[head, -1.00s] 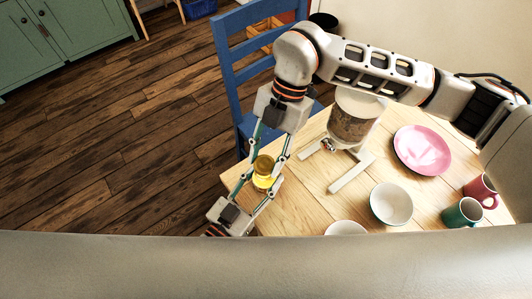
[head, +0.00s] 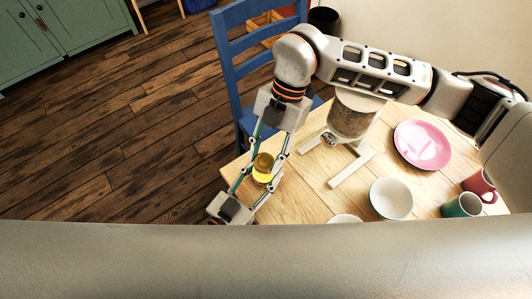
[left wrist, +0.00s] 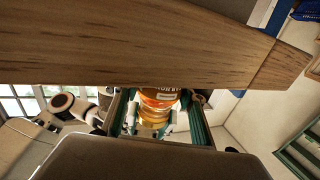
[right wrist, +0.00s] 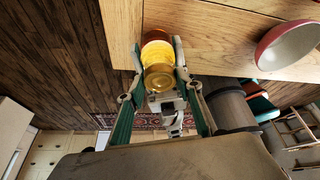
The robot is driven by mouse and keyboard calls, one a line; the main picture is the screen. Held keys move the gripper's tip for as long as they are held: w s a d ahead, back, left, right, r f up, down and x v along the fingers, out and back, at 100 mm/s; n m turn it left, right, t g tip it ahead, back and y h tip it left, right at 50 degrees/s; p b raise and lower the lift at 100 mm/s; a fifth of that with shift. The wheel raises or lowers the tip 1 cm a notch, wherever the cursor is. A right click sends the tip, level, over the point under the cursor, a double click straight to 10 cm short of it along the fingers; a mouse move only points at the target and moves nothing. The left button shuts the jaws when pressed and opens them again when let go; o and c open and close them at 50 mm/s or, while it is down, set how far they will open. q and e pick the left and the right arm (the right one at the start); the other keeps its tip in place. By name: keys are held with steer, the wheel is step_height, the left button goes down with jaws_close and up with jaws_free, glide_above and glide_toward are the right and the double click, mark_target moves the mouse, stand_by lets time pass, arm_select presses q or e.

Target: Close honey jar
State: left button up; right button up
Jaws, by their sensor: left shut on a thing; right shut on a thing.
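The honey jar (head: 262,178), amber with a gold lid (head: 263,161), is at the near left edge of the table. My right gripper (head: 267,166) reaches down from above and is shut on the jar's lid end. My left gripper (head: 259,181) comes from the lower left and is shut on the jar's body. The right wrist view shows the gold lid (right wrist: 158,76) between the right fingertips and the amber glass behind it. In the left wrist view the jar (left wrist: 155,104) is between the left fingers. The lid's seating on the jar is too small to tell.
On the wooden table (head: 310,190) are a pink plate (head: 422,145), a white bowl (head: 391,198), a green mug (head: 462,206) and a pink mug (head: 481,186). A glass canister on a white stand (head: 350,118) is close to my right arm. A blue chair (head: 240,70) is behind the table.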

steer(key=shift+f, duration=0.5)
stand_by(0.4)
steer(key=o, duration=0.7)
steer(key=shift+r, duration=2.25)
steer(key=shift+c, duration=0.3)
